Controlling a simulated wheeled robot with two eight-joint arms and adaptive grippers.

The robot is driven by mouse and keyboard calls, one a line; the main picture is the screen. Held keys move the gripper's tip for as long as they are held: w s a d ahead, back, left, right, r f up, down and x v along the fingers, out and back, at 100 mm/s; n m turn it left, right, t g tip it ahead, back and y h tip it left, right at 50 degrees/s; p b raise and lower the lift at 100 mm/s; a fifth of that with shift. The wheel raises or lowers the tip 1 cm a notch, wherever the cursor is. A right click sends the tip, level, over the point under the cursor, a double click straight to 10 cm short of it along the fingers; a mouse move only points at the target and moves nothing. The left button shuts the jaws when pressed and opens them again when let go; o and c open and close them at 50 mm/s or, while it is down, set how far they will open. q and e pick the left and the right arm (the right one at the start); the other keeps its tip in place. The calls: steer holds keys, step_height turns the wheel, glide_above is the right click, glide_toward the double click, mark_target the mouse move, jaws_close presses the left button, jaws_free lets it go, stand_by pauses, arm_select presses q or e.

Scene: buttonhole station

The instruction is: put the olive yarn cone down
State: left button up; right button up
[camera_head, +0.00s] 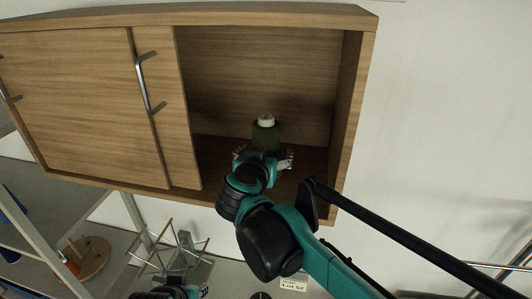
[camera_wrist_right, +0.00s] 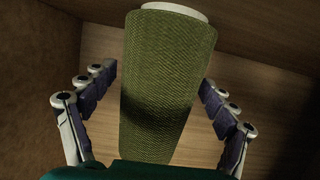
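The olive yarn cone (camera_head: 266,136), with a pale top, stands upright inside the open right part of the wooden cabinet (camera_head: 360,100). My right gripper (camera_head: 264,157) reaches into that opening, its fingers spread on both sides of the cone. In the right wrist view the cone (camera_wrist_right: 165,80) is between the open fingers (camera_wrist_right: 160,100), with a visible gap on each side. The cone's foot is hidden by my gripper. Part of my left gripper (camera_head: 185,291) shows at the bottom edge of the head view; its fingers are too unclear to judge.
The sliding door (camera_head: 90,100) with metal handles covers the cabinet's left part. Below are a yarn winder (camera_head: 170,250), a round wooden stand (camera_head: 88,258) and a label (camera_head: 293,285). The cabinet's right wall is close to the gripper. A metal rack stands at lower right.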

steer(key=shift+s, duration=0.15)
steer(key=shift+r, duration=0.2)
steer(key=shift+s+a, duration=0.1)
steer(key=shift+s, duration=0.2)
steer(key=b+v, duration=0.3)
steer(key=v, duration=0.8)
